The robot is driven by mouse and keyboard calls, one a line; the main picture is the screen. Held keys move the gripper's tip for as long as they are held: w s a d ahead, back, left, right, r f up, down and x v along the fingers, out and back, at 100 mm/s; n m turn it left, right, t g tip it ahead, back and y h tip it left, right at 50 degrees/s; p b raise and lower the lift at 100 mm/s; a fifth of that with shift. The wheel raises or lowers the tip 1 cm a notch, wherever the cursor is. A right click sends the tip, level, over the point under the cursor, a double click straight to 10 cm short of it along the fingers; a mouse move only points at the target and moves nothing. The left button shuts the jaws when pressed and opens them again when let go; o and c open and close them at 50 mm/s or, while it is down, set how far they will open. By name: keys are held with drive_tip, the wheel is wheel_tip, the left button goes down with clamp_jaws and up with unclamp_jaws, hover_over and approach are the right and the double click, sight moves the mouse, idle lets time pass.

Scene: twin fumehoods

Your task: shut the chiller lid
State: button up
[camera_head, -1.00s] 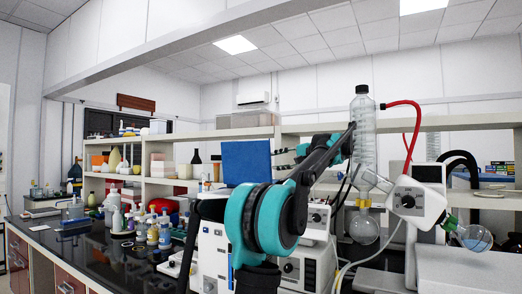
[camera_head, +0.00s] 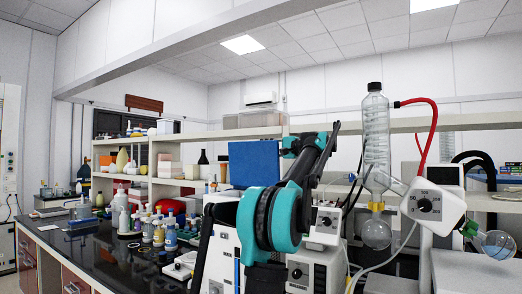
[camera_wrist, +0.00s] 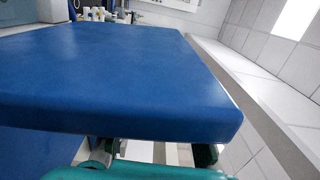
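The chiller (camera_head: 222,262) is the white box left of my arm in the head view, partly hidden by the arm. Its blue lid (camera_head: 254,164) stands raised, its broad face toward the head camera. In the wrist view the lid (camera_wrist: 120,80) fills much of the picture as a large blue slab close to the camera. My gripper (camera_wrist: 150,156) shows at the bottom of the wrist view, below the lid's near edge. Its base parts are spread, but its fingertips are hidden behind the lid. I cannot tell whether it touches the lid.
Right of my arm stands glassware with a clear column (camera_head: 375,130), a red hose (camera_head: 433,125) and a control box (camera_head: 434,207). Several bottles (camera_head: 158,232) crowd the black bench (camera_head: 110,265) at left. Shelves (camera_head: 180,184) run behind.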

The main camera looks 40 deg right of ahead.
drive_tip(key=shift+w+a, duration=0.15)
drive_tip(key=shift+w, duration=0.3)
drive_tip(key=shift+c, duration=0.4)
clamp_jaws()
